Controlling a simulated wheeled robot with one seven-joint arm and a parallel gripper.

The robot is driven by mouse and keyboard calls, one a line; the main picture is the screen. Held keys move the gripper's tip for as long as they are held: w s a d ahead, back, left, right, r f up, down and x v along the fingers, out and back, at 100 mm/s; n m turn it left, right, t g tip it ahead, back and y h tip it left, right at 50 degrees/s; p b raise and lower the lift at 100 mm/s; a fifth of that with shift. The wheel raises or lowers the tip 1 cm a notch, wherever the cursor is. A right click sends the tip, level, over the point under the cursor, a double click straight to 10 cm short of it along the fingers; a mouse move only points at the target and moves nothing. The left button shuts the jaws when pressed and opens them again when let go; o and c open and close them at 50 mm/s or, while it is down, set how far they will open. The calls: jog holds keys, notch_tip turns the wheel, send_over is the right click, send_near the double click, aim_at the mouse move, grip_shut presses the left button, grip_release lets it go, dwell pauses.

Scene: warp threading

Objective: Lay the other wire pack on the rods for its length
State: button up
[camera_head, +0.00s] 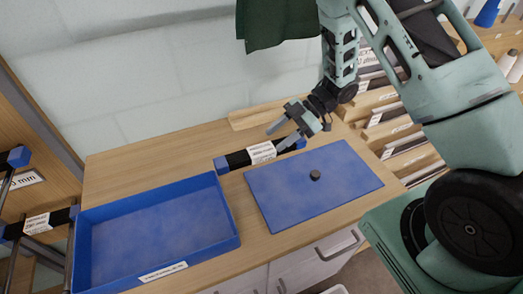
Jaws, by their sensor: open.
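A black wire pack (238,160) with a white label and blue ends lies at the back edge of a blue mat (345,195), on the wooden table. My gripper (274,141) is open and empty, with its fingers pointing left and down close to this pack's label. I cannot tell whether they touch it. Another black pack with a white label and blue ends (37,223) sits across dark rods (70,255) at the far left. A label ending in "mm" (26,180) shows behind it. The rods are partly cut off by the picture edge.
A blue, low-walled tray (228,205) stands empty between the rods and the mat. A small dark round piece (315,175) lies on the mat. A shelf with labelled compartments (385,128) stands at the right, partly behind my arm. Dark green cloth (275,25) hangs above.

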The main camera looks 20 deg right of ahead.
aim_at(264, 148)
jog(key=shift+p+x, duration=0.8)
jog(key=shift+x, duration=1.85)
jog(key=shift+d+f, duration=0.1)
jog(key=c, duration=1)
grip_shut()
